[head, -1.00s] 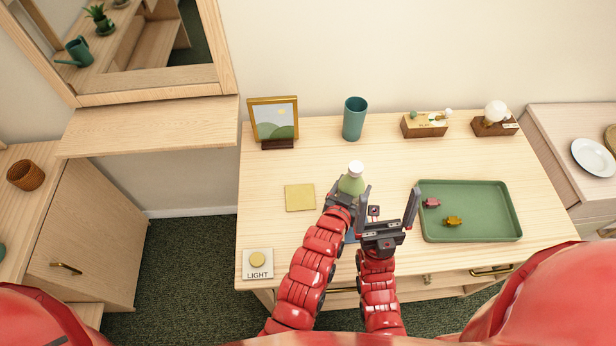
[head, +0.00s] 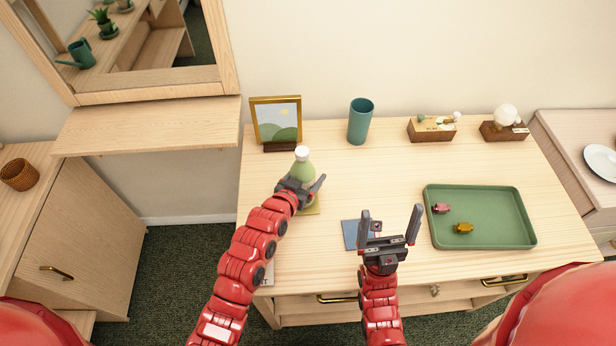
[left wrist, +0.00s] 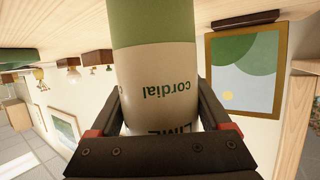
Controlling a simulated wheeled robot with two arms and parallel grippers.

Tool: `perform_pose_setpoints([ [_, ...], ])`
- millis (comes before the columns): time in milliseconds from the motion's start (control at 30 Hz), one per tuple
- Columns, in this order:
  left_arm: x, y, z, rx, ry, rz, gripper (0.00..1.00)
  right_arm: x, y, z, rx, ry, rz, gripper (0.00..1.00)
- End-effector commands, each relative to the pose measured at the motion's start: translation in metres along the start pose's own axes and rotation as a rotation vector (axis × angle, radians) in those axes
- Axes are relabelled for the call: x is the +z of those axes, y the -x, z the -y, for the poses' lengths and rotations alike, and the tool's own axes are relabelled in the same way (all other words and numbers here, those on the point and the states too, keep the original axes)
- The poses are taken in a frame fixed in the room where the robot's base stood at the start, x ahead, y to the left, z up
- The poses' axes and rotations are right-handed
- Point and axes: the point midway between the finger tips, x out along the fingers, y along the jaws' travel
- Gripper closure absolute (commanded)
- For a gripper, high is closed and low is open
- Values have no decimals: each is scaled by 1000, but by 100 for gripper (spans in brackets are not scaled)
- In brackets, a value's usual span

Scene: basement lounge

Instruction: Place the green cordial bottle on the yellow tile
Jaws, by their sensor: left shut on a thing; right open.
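The green cordial bottle (head: 302,168) has a white cap and stands upright at the yellow tile (head: 311,211). My left gripper (head: 302,189) is shut around the bottle's body. In the left wrist view the bottle (left wrist: 152,65) fills the middle between the fingers, its label reading "cordial". The bottle and gripper cover most of the tile, so I cannot tell whether the bottle's base touches it. My right gripper (head: 391,228) is open and empty above the table's front part, beside a blue tile (head: 352,234).
A picture frame (head: 276,122) stands behind the bottle, and a teal cup (head: 360,121) is to its right. A green tray (head: 483,240) holds two small figures, one pink (head: 441,208) and one yellow (head: 463,228). Wooden blocks with ornaments (head: 432,130) stand at the back. The table's middle is clear.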

Motion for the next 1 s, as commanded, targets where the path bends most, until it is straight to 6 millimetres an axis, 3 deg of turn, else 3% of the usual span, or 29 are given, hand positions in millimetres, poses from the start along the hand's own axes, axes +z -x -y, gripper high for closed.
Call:
perform_pose_setpoints([
  [400, 7, -3, 0, -1, -1, -5, 100, 1, 6, 0, 0, 0, 0, 5],
  [433, 6, -3, 0, -1, -1, -4, 16, 1, 5, 0, 0, 0, 0, 5],
  [500, 6, -3, 0, -1, -1, -4, 3, 1, 4, 0, 0, 0, 0, 5],
  [867, 4, 0, 0, -1, -1, -2, 0, 0, 0, 0, 0, 0, 0, 5],
  [1000, 8, 14, 1, -1, -1, 0, 0, 1, 8, 0, 0, 0, 0, 5],
])
